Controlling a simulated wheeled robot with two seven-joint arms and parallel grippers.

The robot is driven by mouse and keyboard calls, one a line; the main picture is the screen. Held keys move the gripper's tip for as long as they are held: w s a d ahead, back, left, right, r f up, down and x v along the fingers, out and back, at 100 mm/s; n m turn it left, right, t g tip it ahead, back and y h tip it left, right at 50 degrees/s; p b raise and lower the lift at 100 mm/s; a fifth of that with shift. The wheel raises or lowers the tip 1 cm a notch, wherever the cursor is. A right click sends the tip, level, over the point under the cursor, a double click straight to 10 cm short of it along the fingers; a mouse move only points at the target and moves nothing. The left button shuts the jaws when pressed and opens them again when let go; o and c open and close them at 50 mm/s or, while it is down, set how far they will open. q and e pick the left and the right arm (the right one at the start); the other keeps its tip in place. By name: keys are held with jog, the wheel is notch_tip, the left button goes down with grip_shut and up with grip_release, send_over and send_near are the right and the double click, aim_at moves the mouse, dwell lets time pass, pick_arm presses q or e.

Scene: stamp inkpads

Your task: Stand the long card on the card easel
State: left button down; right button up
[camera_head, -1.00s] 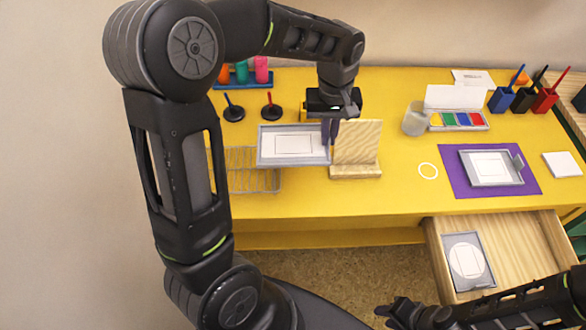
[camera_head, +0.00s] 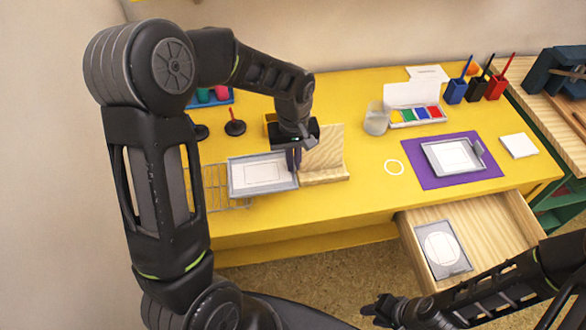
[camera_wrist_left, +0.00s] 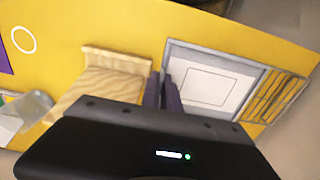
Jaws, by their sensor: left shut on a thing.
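The grey-rimmed long card (camera_head: 263,174), white with a thin rectangle outline, shows left of the easel in the head view and right of the fingers in the left wrist view (camera_wrist_left: 206,84). My left gripper (camera_head: 293,159) is shut on its edge nearest the easel; the exact grip is partly hidden. The wooden card easel (camera_head: 327,148) has an upright back board and a base ledge. It is just right of my fingers; in the left wrist view it is left of them (camera_wrist_left: 112,75). My right gripper (camera_head: 379,310) is low in front, away from the desk; its jaws are unclear.
A wire rack (camera_head: 215,190) lies partly under the card. A purple mat (camera_head: 425,176) bears a grey-framed card (camera_head: 452,156). The open drawer (camera_head: 490,228) holds a grey piece with a white circle (camera_head: 440,248). A paint box (camera_head: 415,115) and glass (camera_head: 376,120) stand behind.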

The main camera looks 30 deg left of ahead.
pick_arm(q)
notch_tip(320, 180, down, 4)
jog(key=shift+r, duration=0.2)
jog(key=shift+f, duration=0.5)
jog(key=c, duration=1.6)
grip_release()
jog(key=shift+r, duration=0.1)
